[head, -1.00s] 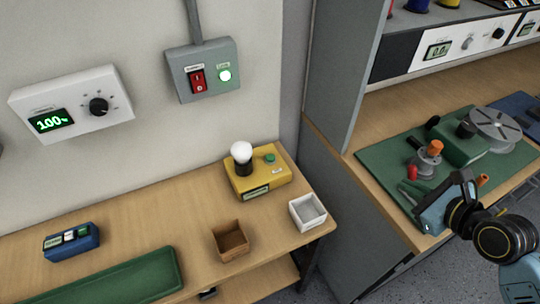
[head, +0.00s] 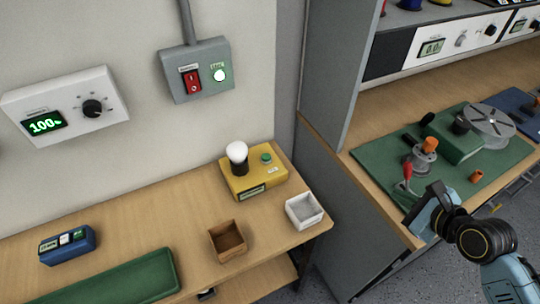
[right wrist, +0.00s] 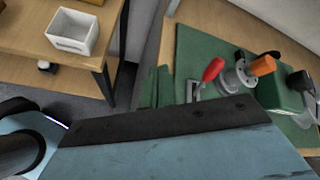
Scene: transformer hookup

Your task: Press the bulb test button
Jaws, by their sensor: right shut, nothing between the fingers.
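The yellow test box (head: 255,183) stands on the left wooden bench near the wall, with a white bulb (head: 237,151) on a black socket. Its green button (head: 266,157) is on the top face, right of the bulb. My right gripper (head: 418,214) is shut and empty at the front edge of the right bench, well to the right of the box. My left gripper is not in view.
A white open box (head: 304,211) and a brown box (head: 228,241) stand in front of the yellow box. A grey partition (head: 330,80) separates the benches. A green mat (head: 375,160) carries a red-handled clamp (head: 407,168) and a reel (head: 492,120). Floor shows between the benches.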

